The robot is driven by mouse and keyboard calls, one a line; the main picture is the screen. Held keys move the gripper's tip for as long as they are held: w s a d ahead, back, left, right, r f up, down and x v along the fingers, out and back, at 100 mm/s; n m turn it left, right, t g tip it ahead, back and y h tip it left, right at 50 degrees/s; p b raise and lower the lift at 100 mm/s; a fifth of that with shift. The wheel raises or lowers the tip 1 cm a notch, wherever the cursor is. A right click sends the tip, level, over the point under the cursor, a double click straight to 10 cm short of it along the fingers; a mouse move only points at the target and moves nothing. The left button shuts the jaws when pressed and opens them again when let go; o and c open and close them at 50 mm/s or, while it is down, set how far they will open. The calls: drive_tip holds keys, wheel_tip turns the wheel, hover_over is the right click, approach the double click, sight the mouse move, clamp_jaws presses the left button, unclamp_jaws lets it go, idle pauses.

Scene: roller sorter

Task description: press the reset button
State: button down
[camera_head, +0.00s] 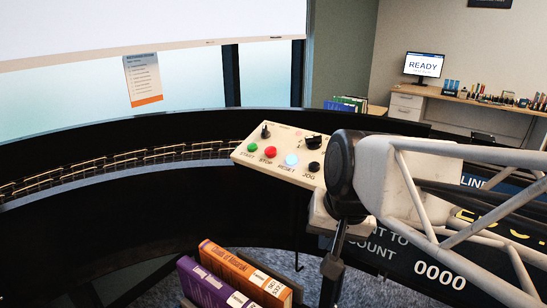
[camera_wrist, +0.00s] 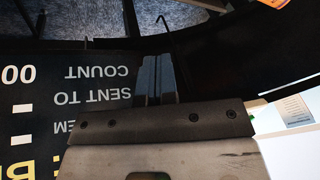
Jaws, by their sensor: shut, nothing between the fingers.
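The reset button (camera_head: 291,160) is a round, pale blue, lit button on the beige control panel (camera_head: 243,157). RESET is printed below it. It sits between the red STOP button (camera_head: 270,152) and the black JOG knob (camera_head: 314,167). My gripper (camera_head: 331,268) hangs below and to the right of the panel, pointing down, apart from the button. In the wrist view my gripper (camera_wrist: 155,62) has its dark fingers together, with nothing between them. The reset button is not in the wrist view.
A green START button (camera_head: 252,147) and black switches (camera_head: 311,141) share the panel. A dark counter board (camera_head: 395,265) stands at the lower right. Books (camera_head: 246,272) stand below the panel. A curved roller track (camera_head: 110,165) runs left. A monitor (camera_head: 424,65) reads READY.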

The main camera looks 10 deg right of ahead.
sight(292, 159)
drive_tip(key=w+a+r+m+t+y, duration=0.1)
drive_tip(key=w+a+r+m+y, duration=0.1)
drive_tip(key=w+r+m, duration=0.3)
drive_tip(key=w+a+r+m+t+y, duration=0.2)
drive_tip(key=w+r+m, duration=0.3)
drive_tip(key=w+r, duration=0.6)
drive_tip(key=shift+a+r+m+t, duration=0.3)
drive_tip(key=shift+a+r, duration=0.45)
drive_tip(key=shift+r, duration=0.2)
drive_tip(key=shift+w+f, duration=0.1)
drive_tip(key=shift+f, duration=0.1)
drive_tip(key=shift+w+d+f, duration=0.35)
drive_tip(key=shift+f, duration=0.95)
drive_tip(key=shift+w+d+f, duration=0.35)
drive_tip(key=shift+f, duration=1)
drive_tip(key=shift+w+d+f, duration=0.35)
drive_tip(key=shift+f, duration=0.95)
drive_tip(key=shift+w+d+f, duration=0.2)
drive_tip(key=shift+f, duration=0.6)
drive_tip(key=shift+r, duration=0.15)
drive_tip(key=shift+s+a+r, duration=0.2)
drive_tip(key=shift+r, duration=0.45)
